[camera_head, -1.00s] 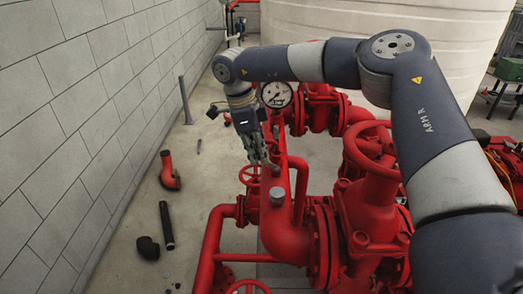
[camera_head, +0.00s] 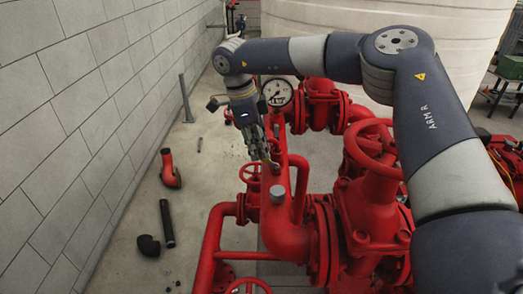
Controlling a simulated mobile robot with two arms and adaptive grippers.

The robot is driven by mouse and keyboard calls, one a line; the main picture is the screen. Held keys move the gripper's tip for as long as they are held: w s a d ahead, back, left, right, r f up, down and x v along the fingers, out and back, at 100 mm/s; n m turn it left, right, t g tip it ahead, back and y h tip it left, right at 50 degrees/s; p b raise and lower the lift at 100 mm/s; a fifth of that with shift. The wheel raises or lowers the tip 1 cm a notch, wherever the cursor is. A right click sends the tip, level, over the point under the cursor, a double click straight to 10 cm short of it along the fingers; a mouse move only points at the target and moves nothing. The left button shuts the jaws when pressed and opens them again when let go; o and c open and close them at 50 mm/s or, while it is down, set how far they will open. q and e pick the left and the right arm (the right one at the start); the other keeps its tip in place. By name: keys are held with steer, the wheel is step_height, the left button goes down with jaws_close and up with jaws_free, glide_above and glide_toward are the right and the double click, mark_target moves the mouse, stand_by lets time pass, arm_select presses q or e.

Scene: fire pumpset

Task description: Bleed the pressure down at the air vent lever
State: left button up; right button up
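My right gripper (camera_head: 266,156) reaches down from the upper left over the red pipework, with its fingers angled toward the lower right. Its fingertips are at a small yellowish lever-like part (camera_head: 275,168) on top of the red pipe. I cannot tell whether they touch it, or whether the fingers are open or shut. A grey round cap (camera_head: 277,194) stands on the pipe just below that part. My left gripper is not in view.
A pressure gauge (camera_head: 277,92) stands right behind the gripper. Red handwheels (camera_head: 370,145) and flanged valves fill the right side. A loose black pipe (camera_head: 167,224) and a red elbow (camera_head: 170,168) lie on the floor. A block wall (camera_head: 60,120) bounds the left.

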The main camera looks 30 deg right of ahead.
step_height(320, 180, up, 9)
steer(key=shift+d+f, duration=0.1)
steer(key=shift+f, duration=0.05)
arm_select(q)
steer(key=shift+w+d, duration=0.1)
arm_select(e)
steer(key=shift+s, duration=0.1)
